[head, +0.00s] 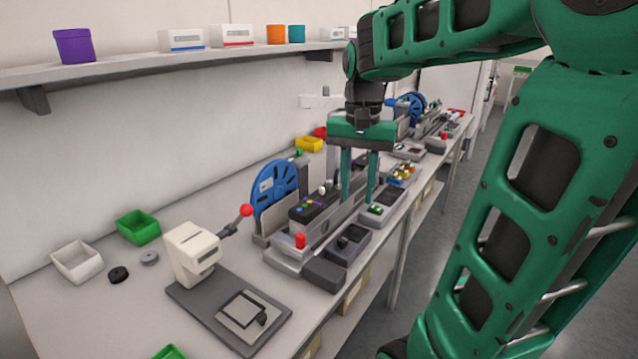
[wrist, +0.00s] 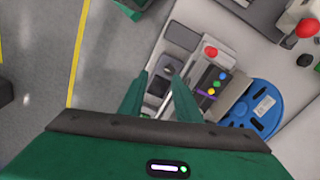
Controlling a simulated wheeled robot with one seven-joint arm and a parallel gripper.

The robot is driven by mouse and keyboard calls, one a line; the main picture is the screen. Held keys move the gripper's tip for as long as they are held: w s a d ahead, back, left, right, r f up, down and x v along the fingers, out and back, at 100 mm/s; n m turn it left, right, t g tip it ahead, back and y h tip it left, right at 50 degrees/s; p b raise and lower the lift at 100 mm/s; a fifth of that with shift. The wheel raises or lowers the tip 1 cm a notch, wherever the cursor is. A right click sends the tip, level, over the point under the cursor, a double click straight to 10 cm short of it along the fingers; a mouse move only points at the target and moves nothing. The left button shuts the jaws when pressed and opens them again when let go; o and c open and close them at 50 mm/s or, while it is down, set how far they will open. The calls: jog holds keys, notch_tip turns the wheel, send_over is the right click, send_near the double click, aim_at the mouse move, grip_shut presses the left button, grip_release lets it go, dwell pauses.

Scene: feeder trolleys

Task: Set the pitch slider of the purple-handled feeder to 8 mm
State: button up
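The nearer feeder (head: 318,225) is a long grey unit on the bench with a blue reel (head: 275,188), a red knob (head: 300,241) and a dark panel with coloured buttons (head: 310,207). It also shows in the wrist view with its blue reel (wrist: 250,110) and red knob (wrist: 210,51). My gripper (head: 357,197) points down above the feeder's right side, fingers apart and seemingly empty. In the wrist view its fingertips (wrist: 159,80) straddle the dark block region.
Another feeder with a blue reel (head: 411,108) stands farther along the bench. A white press (head: 192,252) with a red-tipped lever is at near left, by green (head: 138,227) and white (head: 77,261) bins. A shelf (head: 160,65) runs above. The floor aisle is at right.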

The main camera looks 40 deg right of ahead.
aim_at(321, 187)
jog(key=w+r+m, duration=0.2)
jog(key=w+r, duration=0.1)
jog(key=w, duration=0.4)
jog(key=w+r+m, duration=0.2)
jog(key=w+r, duration=0.1)
jog(key=w, duration=0.3)
jog(key=f, duration=1)
jog(key=shift+w+d+f, duration=0.15)
jog(key=shift+d+f, duration=0.05)
jog(key=shift+f, duration=0.1)
grip_shut()
